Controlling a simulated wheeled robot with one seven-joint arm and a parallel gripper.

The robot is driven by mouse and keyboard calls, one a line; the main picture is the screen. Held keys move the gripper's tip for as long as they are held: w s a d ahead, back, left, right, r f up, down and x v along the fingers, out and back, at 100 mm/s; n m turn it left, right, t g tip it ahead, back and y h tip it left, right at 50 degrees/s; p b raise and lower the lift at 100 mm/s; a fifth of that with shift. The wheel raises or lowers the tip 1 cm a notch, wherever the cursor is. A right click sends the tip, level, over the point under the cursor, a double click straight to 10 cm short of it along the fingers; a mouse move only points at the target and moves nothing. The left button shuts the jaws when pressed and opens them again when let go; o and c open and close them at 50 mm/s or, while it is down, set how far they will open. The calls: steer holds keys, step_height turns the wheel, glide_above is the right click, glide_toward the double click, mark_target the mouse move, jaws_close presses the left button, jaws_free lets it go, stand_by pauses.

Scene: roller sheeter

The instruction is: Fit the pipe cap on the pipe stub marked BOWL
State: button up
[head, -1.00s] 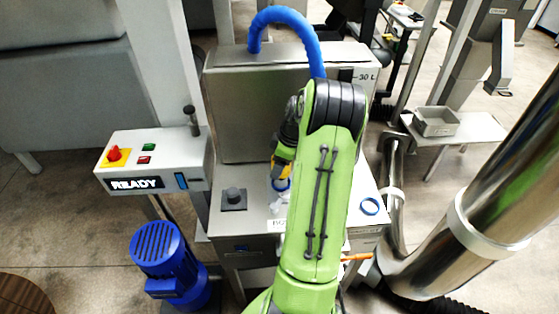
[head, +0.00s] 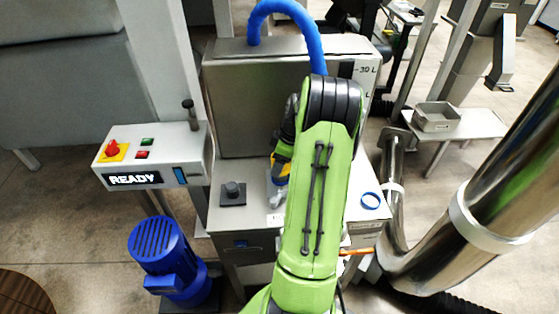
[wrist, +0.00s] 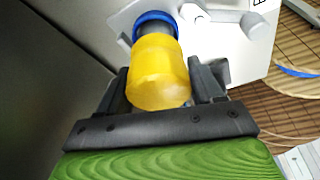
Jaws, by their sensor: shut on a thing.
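The yellow pipe cap (wrist: 158,75) is between the two dark fingers of my gripper (wrist: 165,85), which is shut on it. In the wrist view a dark grey cylinder (wrist: 155,30) with a blue ring (wrist: 152,20) shows just beyond the cap, in line with it. I cannot tell whether the cap touches it or sits over it. In the head view the cap (head: 281,168) is a small yellow patch beside my green arm, above the steel housing's top. The BOWL label and most of the stub are hidden there by my arm.
A grey fitting with a rounded end (wrist: 252,25) stands close by the cap. A tall steel box (head: 270,100) with a blue hose (head: 285,15) rises behind.

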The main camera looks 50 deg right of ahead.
steer(key=shift+f, duration=0.2)
steer(key=shift+f+b, duration=0.55)
steer(key=shift+f+b, duration=0.55)
steer(key=shift+f, duration=0.1)
steer(key=shift+f, duration=0.25)
stand_by(0.3)
steer(key=o, duration=1.1)
steer(key=shift+o, duration=0.2)
steer(key=shift+r, duration=0.1)
